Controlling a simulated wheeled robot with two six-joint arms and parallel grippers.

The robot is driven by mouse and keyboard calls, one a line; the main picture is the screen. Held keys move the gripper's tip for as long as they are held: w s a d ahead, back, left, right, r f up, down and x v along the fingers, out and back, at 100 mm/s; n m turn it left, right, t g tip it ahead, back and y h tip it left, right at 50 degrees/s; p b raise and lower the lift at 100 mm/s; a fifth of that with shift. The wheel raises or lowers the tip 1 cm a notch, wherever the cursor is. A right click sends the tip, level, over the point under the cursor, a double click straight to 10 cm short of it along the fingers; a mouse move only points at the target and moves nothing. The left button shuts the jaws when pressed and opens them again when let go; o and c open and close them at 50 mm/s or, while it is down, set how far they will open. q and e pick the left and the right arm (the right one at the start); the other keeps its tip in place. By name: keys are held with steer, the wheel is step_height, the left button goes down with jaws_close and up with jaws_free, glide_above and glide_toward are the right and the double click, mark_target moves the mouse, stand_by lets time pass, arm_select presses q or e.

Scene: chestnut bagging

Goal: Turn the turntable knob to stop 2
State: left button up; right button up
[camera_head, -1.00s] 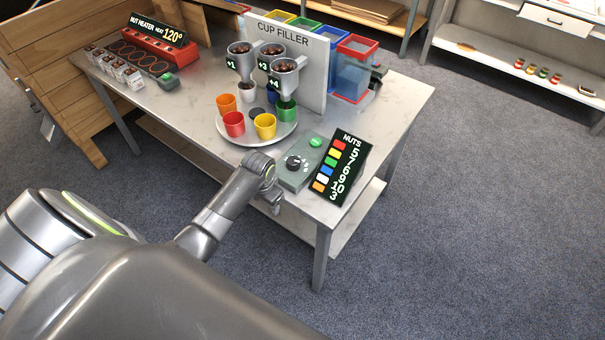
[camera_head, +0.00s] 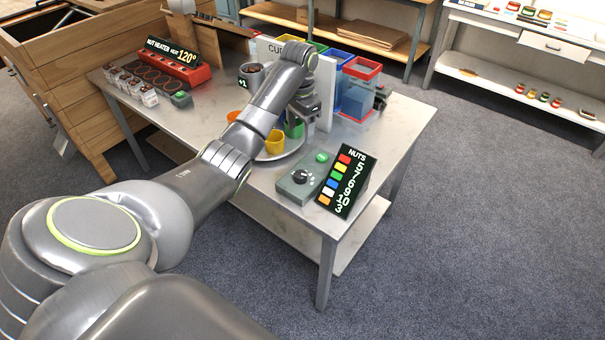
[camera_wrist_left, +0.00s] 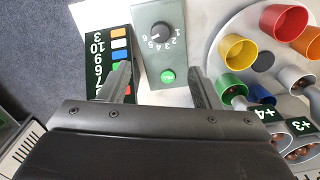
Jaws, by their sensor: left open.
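The turntable knob (camera_head: 300,177) is a black dial on a grey-green control box (camera_head: 293,192) at the table's front corner. In the left wrist view the knob (camera_wrist_left: 161,31) has the numbers 1 to 6 around it; its pale mark seems to face the 6 side, but it is small. A green button (camera_wrist_left: 167,76) lies below it in that view. My left gripper (camera_wrist_left: 160,88) is open and empty, its fingers apart on either side of the button's end of the box, with the knob beyond the tips. In the head view the gripper (camera_head: 306,112) hangs above the table behind the box.
The turntable (camera_head: 284,153) carries coloured cups, partly hidden by my left arm. The cup filler hoppers (camera_wrist_left: 280,142) stand close to the gripper. A NUTS sign (camera_head: 346,181) stands right beside the box. The table's right end (camera_head: 397,125) is clear.

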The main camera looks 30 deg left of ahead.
arm_select(q)
glide_toward(300, 174)
step_height(300, 174, down, 9)
steer(key=shift+r, duration=0.1)
stand_by(0.5)
steer(key=shift+c, duration=0.5)
steer(key=c, duration=0.9)
